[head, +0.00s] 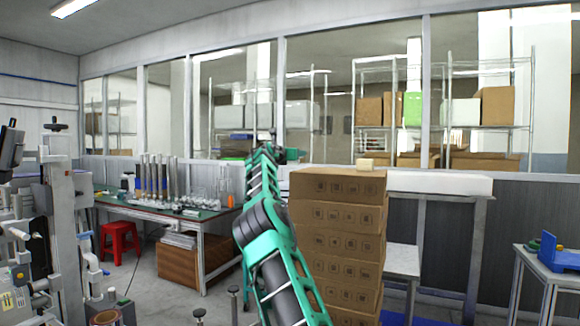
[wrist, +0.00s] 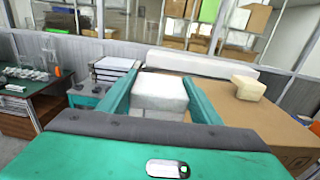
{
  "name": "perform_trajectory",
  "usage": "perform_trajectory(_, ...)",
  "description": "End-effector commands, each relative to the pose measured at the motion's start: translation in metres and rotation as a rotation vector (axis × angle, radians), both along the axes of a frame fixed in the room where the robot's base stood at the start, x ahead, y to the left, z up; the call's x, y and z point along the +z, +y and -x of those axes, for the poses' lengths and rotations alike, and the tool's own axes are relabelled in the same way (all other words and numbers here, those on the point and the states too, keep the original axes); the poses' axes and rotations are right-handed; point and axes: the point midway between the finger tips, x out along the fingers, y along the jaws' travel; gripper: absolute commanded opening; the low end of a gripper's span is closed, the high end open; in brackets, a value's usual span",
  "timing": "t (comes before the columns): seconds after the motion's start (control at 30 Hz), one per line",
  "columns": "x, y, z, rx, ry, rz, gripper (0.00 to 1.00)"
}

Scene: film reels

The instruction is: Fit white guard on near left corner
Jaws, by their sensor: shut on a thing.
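In the wrist view my gripper (wrist: 159,82) is shut on a white block-like guard (wrist: 160,98), which sits between its two teal fingers. The carton stack (head: 337,218) stands right of my arm in the head view. Its brown top (wrist: 245,120) shows right of the fingers in the wrist view. The held guard appears beside the left edge of this top; I cannot tell whether it touches. A cream block (head: 365,164) rests on the stack's far part and also shows in the wrist view (wrist: 237,88). In the head view the held guard cannot be made out.
A long white block (head: 440,182) lies on a bench behind the stack. A green-topped worktable (head: 180,212) with glassware and cylinders stands left, with a red stool (head: 121,240). A small table (head: 548,262) with a blue device is at right. Grey machinery (head: 60,210) fills the left front.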

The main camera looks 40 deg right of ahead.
Motion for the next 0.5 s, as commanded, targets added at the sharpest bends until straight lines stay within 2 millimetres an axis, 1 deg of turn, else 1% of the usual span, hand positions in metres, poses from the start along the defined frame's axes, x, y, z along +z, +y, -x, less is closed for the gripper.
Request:
perform_trajectory(0.3, -0.032, 0.002, 0.001, -0.001, 0.001, -0.003, 0.36)
perform_trajectory(0.5, -0.038, 0.001, 0.001, -0.001, 0.004, -0.003, 0.36)
